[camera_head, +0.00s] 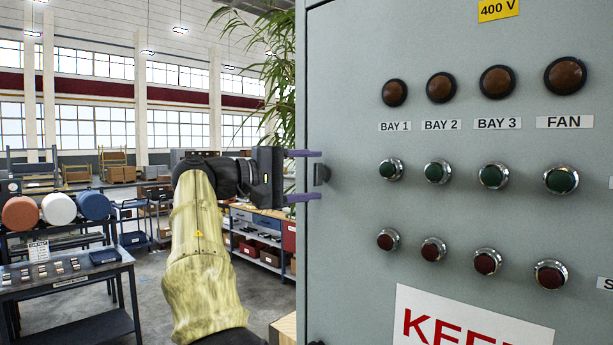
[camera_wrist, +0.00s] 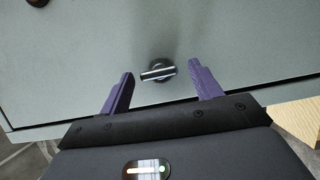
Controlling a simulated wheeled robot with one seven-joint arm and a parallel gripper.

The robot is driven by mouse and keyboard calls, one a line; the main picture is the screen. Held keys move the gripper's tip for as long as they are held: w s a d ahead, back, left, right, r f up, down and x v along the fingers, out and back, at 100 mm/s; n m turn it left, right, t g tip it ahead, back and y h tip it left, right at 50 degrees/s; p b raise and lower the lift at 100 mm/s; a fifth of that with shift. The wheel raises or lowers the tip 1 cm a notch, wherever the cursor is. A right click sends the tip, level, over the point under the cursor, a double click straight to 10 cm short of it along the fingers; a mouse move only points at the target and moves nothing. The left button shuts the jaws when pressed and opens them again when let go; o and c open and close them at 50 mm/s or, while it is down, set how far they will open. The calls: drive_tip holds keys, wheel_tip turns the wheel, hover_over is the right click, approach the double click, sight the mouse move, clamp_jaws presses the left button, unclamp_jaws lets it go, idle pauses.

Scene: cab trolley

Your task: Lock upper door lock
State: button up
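The upper door lock is a small dark round fitting with a bar-shaped handle (camera_wrist: 158,73) on the grey cabinet door in the wrist view. It also shows as a dark knob (camera_head: 321,174) at the door's left edge in the head view. My gripper (camera_head: 303,175) has its two purple fingers spread above and below the knob at that edge. In the wrist view the open gripper (camera_wrist: 160,86) has one finger on each side of the handle, with clear gaps. The handle lies nearly crosswise between the fingers, tilted slightly. Nothing is held.
The grey cabinet door (camera_head: 350,130) carries brown lamps, green buttons and red buttons (camera_head: 486,262) to the right. A plant (camera_head: 280,70) stands behind the cabinet. A wooden block (camera_wrist: 298,118) shows at the lower right in the wrist view. A trolley (camera_head: 70,285) stands at left.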

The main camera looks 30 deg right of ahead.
drive_tip(key=a+p, duration=0.4)
drive_tip(key=a, duration=1.3)
drive_tip(key=shift+w+a, duration=0.25)
drive_tip(key=shift+w, duration=0.15)
